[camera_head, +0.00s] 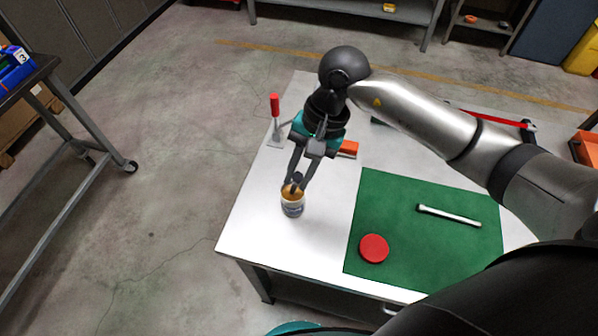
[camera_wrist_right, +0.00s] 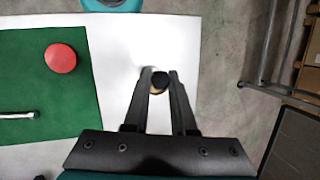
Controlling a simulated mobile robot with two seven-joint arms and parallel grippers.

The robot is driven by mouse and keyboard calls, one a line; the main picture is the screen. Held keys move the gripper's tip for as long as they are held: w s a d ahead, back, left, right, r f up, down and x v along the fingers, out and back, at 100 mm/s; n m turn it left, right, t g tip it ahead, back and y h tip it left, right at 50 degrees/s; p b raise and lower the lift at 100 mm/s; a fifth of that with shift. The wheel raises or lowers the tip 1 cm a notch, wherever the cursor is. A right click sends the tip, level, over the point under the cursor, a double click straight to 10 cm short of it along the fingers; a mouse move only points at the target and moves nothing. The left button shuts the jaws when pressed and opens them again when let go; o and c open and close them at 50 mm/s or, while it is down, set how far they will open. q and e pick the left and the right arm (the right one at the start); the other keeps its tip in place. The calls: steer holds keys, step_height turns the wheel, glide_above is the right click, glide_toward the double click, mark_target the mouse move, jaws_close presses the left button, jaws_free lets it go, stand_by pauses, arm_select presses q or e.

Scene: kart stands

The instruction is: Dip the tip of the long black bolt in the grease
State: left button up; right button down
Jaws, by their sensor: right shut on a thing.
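The grease jar (camera_head: 292,208) stands open and upright on the white table left of the green mat, with amber grease at its mouth and a pale label. My right gripper (camera_head: 296,186) is directly over the jar, its fingers pointing down at the mouth. It is shut on the long black bolt (camera_head: 298,177), whose dark round head also shows between the fingertips in the right wrist view (camera_wrist_right: 159,77). The bolt's lower end is hidden by the fingers and jar, so I cannot tell whether it touches the grease. My left gripper is out of view.
The green mat (camera_head: 400,260) holds a red round lid (camera_head: 374,248) and a silver rod-like tool (camera_head: 449,215). A red-handled clamp (camera_head: 275,118) stands at the table's back left edge, with an orange block (camera_head: 348,149) behind my gripper. The table left of the jar is bare.

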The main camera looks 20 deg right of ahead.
steer(key=shift+s+f, duration=0.1)
steer(key=shift+r+p, duration=1.65)
steer(key=shift+r, duration=1.95)
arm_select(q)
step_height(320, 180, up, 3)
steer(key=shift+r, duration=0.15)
arm_select(e)
steer(key=w+f+n+b, duration=0.1)
steer(key=b, duration=0.2)
steer(key=d+f+n+b, duration=0.1)
steer(key=b, duration=0.2)
steer(key=shift+w+d+f+n+g+h, duration=0.1)
steer(key=shift+w+n+g+h, duration=0.2)
steer(key=shift+w+n+g, duration=0.1)
arm_select(q)
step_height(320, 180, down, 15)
steer(key=b, duration=0.9)
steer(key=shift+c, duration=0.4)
arm_select(e)
steer(key=d+n, duration=0.1)
steer(key=n, duration=0.1)
steer(key=w+d+n+g, duration=0.1)
steer(key=d+n, duration=0.1)
steer(key=shift+n+h, duration=0.3)
steer(key=shift+h, duration=0.1)
